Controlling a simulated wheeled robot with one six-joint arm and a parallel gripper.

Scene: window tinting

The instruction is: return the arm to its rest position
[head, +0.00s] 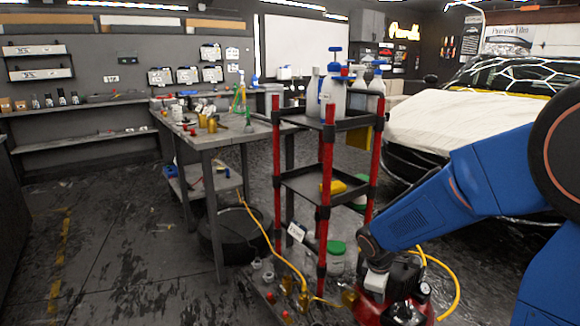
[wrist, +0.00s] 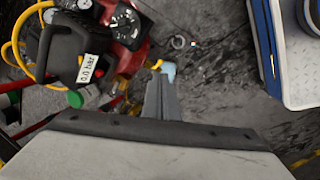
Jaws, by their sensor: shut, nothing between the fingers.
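My gripper (wrist: 162,98) shows in the wrist view, its grey fingers together with nothing between them. Its tips point at the floor area beside the red compressor (wrist: 128,58). A small pale-blue piece (wrist: 168,70) appears just beyond the fingertips, beside a brass fitting; I cannot tell whether anything touches. In the head view my blue arm reaches in from the right, bent down over the red compressor (head: 398,300).
A red-posted shelf cart (head: 325,200) with spray bottles stands left of my arm. A yellow hose (head: 262,225) runs from the compressor to the workbench (head: 215,138). A covered car (head: 440,122) stands behind my arm. Open floor (head: 110,250) lies at left.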

